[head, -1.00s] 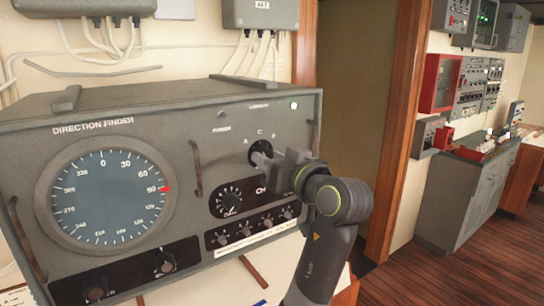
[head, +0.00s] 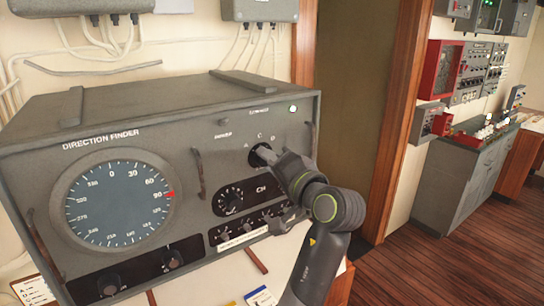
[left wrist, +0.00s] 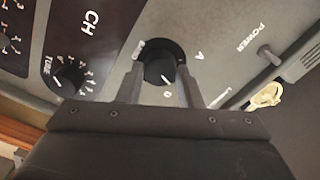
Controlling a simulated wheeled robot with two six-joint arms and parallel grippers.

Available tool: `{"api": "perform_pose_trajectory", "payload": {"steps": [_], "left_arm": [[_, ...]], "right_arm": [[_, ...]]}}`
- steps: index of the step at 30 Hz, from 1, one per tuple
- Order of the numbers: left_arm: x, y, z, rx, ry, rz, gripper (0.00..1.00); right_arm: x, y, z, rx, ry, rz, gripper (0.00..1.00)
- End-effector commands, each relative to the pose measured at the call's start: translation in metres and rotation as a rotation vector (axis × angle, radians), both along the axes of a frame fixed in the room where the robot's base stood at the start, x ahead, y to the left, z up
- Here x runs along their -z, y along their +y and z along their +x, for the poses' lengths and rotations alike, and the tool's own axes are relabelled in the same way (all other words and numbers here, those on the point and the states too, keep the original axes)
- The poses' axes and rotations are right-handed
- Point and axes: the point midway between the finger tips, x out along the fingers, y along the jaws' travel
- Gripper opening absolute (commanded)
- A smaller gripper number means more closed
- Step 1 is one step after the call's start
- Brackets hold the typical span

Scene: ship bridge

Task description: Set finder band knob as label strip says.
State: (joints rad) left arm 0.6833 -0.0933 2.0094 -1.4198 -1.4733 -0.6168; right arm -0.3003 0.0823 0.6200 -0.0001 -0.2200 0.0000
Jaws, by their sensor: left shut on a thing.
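The band knob (head: 259,151) is a dark round knob at the right of the grey direction finder (head: 150,100), with letters around its top. My left gripper (head: 272,157) is shut on it from the front right and hides part of it. In the left wrist view the knob (left wrist: 160,68) sits between my two fingers (left wrist: 160,90). Its white pointer mark slants toward the lower right, close to a letter that looks like B or D. The A stands to the right. A pale label strip (head: 242,236) lies under the small knobs; its text is too small to read.
A channel knob (head: 230,200) and a row of small knobs (head: 224,234) lie below. The power switch (left wrist: 264,51) is nearby. A grey shape (head: 287,220) beside my left forearm is unclear. A doorway (head: 350,110) stands at right.

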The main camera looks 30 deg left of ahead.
Motion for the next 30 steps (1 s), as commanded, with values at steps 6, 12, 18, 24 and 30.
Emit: {"api": "perform_pose_trajectory", "payload": {"steps": [6, 12, 18, 24, 30], "left_arm": [[-0.0004, 0.0004, -0.0002, -0.002, 0.178, 0.077, 0.10], [-0.0006, 0.0004, -0.0003, -0.003, 0.312, 0.133, 0.10], [-0.0009, 0.0005, -0.0003, -0.003, 0.403, 0.170, 0.10], [-0.0012, 0.0005, -0.0004, -0.004, 0.451, 0.191, 0.10], [-0.0014, 0.0005, -0.0004, -0.004, 0.465, 0.197, 0.10]], "right_arm": [[-0.0012, 0.0001, -0.0001, 0.000, 0.000, 0.000, 0.29], [-0.0011, 0.0003, -0.0001, 0.000, 0.000, 0.000, 0.29], [-0.0011, 0.0014, -0.0001, 0.001, 0.000, 0.002, 0.29], [-0.0009, 0.0035, 0.0001, 0.002, 0.000, 0.004, 0.29], [-0.0010, 0.0039, 0.0002, 0.001, 0.000, 0.005, 0.29]]}}
